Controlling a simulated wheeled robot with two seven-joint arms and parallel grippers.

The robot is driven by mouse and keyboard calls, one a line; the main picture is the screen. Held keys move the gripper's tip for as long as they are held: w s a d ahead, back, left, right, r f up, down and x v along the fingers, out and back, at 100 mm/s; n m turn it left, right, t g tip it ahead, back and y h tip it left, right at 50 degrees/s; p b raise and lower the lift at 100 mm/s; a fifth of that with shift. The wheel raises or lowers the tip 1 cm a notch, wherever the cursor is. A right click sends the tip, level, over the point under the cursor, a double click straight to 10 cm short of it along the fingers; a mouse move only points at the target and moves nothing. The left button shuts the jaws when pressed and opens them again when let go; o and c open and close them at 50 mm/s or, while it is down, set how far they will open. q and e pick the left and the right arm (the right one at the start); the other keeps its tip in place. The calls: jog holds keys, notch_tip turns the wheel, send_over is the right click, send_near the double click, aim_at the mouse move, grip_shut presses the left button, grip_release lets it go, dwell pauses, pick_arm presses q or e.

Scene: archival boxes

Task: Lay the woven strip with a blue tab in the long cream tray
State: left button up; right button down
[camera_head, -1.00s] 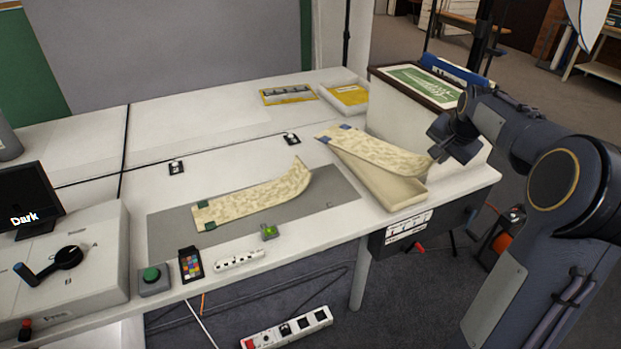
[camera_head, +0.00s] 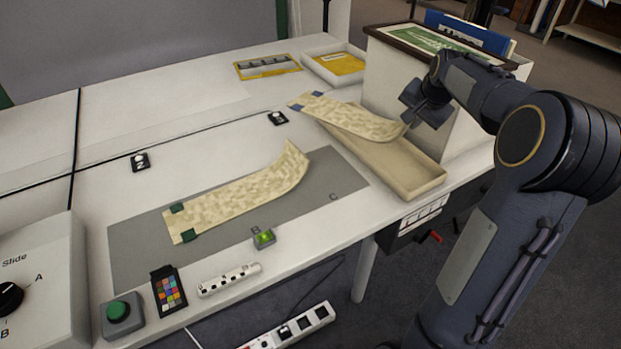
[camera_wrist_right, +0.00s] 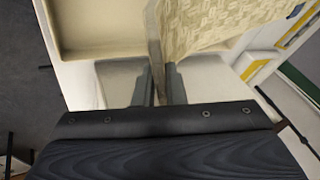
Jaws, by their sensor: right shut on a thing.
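The woven strip with blue tabs (camera_head: 352,117) is cream and patterned. Its blue-tabbed end is at the far left, by the far end of the long cream tray (camera_head: 425,184). My right gripper (camera_head: 410,122) is shut on the strip's other end and holds it raised over the tray's right side. The strip slants across the tray, and much of the tray's bare floor shows on the near side. In the right wrist view the strip (camera_wrist_right: 215,25) runs away from the fingers (camera_wrist_right: 160,85), with the tray (camera_wrist_right: 95,30) to its left. My left gripper is not in view.
A second woven strip with green tabs (camera_head: 240,200) lies on a grey mat (camera_head: 135,255), its right end curled up. A large white box (camera_head: 385,75) stands just behind the tray. A shallow tray with a yellow sheet (camera_head: 335,62) is farther back. A green-button box (camera_head: 122,315) is at front left.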

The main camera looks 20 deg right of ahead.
jog(key=shift+w+f+b, duration=0.15)
jog(key=shift+f+b, duration=0.2)
jog(key=shift+f, duration=0.2)
jog(key=shift+w+f+b, duration=0.15)
jog(key=shift+f+b, duration=0.15)
jog(key=shift+f, duration=0.2)
jog(key=shift+a+f, duration=0.2)
jog(key=shift+a, duration=0.15)
jog(key=b, duration=0.2)
send_over(358, 188)
jog(key=d, duration=0.4)
jog(key=f, duration=0.4)
jog(key=shift+w+f, duration=0.25)
jog(key=shift+f, duration=0.1)
jog(key=shift+s+a+f+b, duration=0.1)
jog(key=shift+a+f+b, duration=0.05)
jog(key=shift+a+f, duration=0.4)
jog(key=shift+a+f+b, duration=0.2)
jog(key=shift+a+f, duration=0.15)
jog(key=shift+a, duration=0.45)
jog(key=shift+s+a+f+b, duration=0.1)
jog(key=shift+a+f+b, duration=0.05)
jog(key=shift+a+f, duration=0.4)
jog(key=shift+a, duration=0.1)
jog(key=shift+f, duration=0.15)
jog(key=c, duration=1.5)
grip_release()
